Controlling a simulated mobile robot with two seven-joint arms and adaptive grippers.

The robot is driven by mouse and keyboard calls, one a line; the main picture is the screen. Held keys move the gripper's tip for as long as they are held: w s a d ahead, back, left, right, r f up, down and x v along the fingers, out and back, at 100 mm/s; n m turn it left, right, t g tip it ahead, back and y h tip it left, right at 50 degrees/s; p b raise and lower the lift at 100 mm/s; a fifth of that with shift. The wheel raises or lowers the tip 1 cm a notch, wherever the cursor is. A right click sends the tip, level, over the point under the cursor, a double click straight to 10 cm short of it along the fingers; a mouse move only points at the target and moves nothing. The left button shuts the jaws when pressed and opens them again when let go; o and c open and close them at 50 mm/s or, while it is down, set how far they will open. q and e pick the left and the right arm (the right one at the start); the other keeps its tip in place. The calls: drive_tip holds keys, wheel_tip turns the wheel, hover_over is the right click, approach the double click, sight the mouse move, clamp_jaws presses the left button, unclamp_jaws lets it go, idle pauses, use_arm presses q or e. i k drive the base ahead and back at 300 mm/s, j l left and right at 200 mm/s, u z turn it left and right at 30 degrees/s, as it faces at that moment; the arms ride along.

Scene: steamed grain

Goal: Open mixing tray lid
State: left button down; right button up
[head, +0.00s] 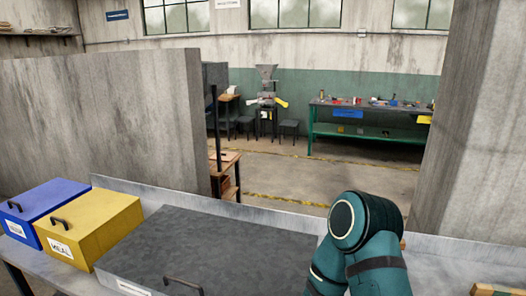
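A wide, low box with a dark grey lid (220,243), which looks like the mixing tray, sits on the bench at the bottom centre. The lid lies flat and looks shut. A dark bar handle (183,282) stands near its front edge, partly cut off by the picture's bottom. A white label on the front is only partly in view. A teal arm of mine rises at the lower right, bent at the elbow, and covers the area by the lid's right end. Neither gripper is in view.
A blue box (50,203) and a yellow box (98,222) labelled "MEAL", both with handles and shut lids, stand left of the tray. A low grey wall (100,120) rises behind them. A wooden item (495,290) lies at the bottom right. A green workbench (370,110) stands far back.

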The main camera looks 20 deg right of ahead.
sight(176, 251)
drive_tip(key=i+j+z, duration=0.2)
drive_tip(key=j+z, duration=0.25)
drive_tip(key=i+j+z, duration=0.15)
drive_tip(key=j+z, duration=0.15)
drive_tip(key=z, duration=0.15)
drive_tip(key=j+z, duration=0.15)
drive_tip(key=j, duration=0.3)
drive_tip(key=i+j+z, duration=0.15)
drive_tip(key=j, duration=0.35)
